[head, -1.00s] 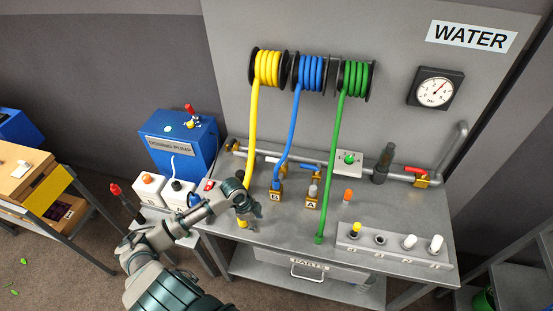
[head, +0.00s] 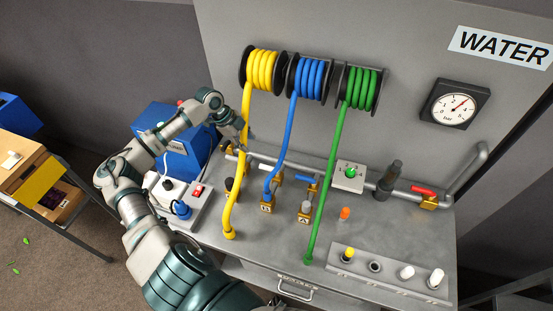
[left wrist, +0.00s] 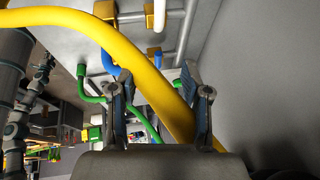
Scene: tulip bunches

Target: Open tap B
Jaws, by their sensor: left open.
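The brass block with label B (head: 267,208) stands on the bench, with the blue hose (head: 292,130) running down to it. Behind it is a brass valve (head: 277,179) on the pipe; its handle is hard to make out. Block A (head: 303,218) stands to the right, with a blue lever (head: 306,180) behind it. My left gripper (head: 248,141) is open beside the yellow hose (head: 238,165), above the left end of the pipe. In the left wrist view, the yellow hose (left wrist: 150,75) crosses between the open fingers (left wrist: 161,92); contact cannot be told. My right gripper is not in view.
The green hose (head: 328,180) hangs to the right. A grey box with a green knob (head: 351,173) and a red lever (head: 424,190) are farther right. The blue dosing pump (head: 185,160) is partly behind my left arm. A strip of plugs (head: 385,278) lies along the bench front.

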